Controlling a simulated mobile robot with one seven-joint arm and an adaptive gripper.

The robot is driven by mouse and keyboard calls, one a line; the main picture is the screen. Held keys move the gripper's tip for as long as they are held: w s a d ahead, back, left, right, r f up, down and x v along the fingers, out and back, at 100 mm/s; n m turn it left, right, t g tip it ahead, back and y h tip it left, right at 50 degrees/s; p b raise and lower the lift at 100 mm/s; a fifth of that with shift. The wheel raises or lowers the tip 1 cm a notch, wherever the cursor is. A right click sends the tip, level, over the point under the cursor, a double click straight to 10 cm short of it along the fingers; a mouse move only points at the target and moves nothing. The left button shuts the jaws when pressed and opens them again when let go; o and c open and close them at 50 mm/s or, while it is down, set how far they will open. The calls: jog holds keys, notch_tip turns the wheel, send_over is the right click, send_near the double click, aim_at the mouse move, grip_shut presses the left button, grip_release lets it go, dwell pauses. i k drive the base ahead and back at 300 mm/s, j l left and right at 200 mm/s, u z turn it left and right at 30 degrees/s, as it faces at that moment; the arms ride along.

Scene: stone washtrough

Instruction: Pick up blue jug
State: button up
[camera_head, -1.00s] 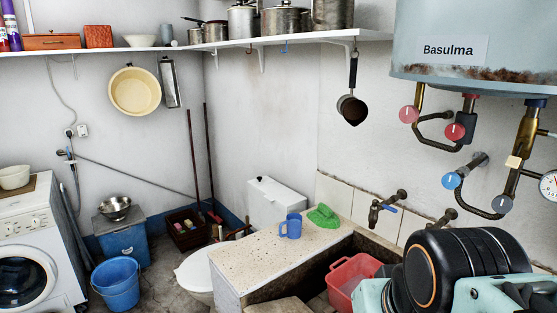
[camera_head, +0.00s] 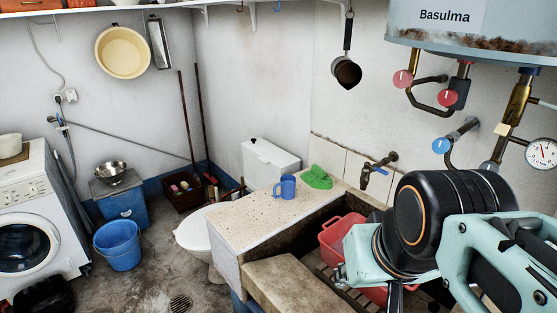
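The blue jug (camera_head: 287,187) stands upright on the pale speckled stone ledge of the washtrough (camera_head: 245,215), near its back edge. Its handle points left, and nothing covers it. A green item (camera_head: 318,178) lies just right of it on the ledge. My arm, teal and black, fills the lower right and is well apart from the jug. I cannot make out my gripper's fingers in this view.
A red basin (camera_head: 338,235) sits in the trough, partly behind my arm. A brass tap (camera_head: 368,172) and boiler pipes with valves are on the right wall. A toilet (camera_head: 192,232), blue bucket (camera_head: 117,245) and washing machine (camera_head: 22,220) stand left. Floor between them is open.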

aim_at(284, 189)
jog(key=z, duration=0.6)
jog(key=j+z, duration=0.15)
jog(key=j, duration=1.15)
jog(key=i+j, duration=0.1)
jog(key=j, duration=0.3)
jog(key=i+j+z, duration=0.1)
jog(key=j, duration=0.25)
